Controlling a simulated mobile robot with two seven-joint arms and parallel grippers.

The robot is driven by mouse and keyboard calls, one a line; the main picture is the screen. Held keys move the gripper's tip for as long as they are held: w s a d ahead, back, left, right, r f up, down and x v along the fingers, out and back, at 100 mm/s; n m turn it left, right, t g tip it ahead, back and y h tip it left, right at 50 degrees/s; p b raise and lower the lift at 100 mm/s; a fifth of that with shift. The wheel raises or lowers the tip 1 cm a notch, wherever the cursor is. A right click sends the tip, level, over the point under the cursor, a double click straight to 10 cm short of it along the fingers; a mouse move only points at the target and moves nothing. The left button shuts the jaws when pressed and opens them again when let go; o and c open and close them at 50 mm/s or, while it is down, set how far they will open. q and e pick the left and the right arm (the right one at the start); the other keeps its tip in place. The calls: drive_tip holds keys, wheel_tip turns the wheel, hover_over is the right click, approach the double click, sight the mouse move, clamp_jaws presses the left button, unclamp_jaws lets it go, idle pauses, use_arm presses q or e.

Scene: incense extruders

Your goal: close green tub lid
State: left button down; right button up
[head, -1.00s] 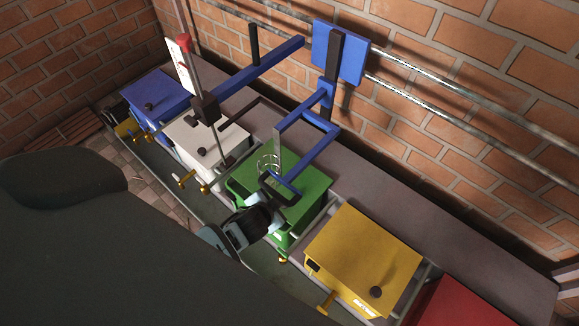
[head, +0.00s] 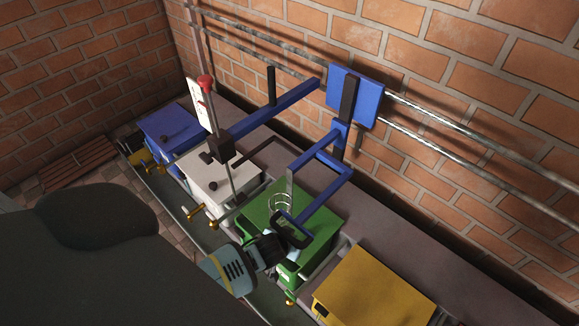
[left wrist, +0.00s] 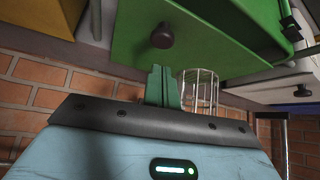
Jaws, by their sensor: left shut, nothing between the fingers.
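The green tub (head: 291,271) stands in the row of tubs in the head view. Its green lid (head: 322,214) lies roughly flat over the top; I cannot tell whether a gap remains. The lid's dark round knob (left wrist: 162,36) shows in the left wrist view. My left gripper (head: 288,226) is over the lid's front part in the head view. Its fingers (left wrist: 161,86) are together and empty in the left wrist view, close to the lid near the knob. Contact cannot be told. My right gripper is not in view.
A blue frame arm (head: 325,205) and a wire cage (head: 279,201) hang over the green tub, close to my gripper. A white tub (head: 225,172) stands to the left and a yellow tub (head: 375,290) to the right. A brick wall (head: 480,150) rises behind.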

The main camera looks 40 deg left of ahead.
use_arm(q)
drive_tip(key=b+x, duration=0.2)
drive_tip(key=x, duration=0.2)
drive_tip(key=shift+f, duration=0.2)
drive_tip(key=shift+w+f+b, duration=0.3)
drive_tip(key=shift+w+f, duration=0.15)
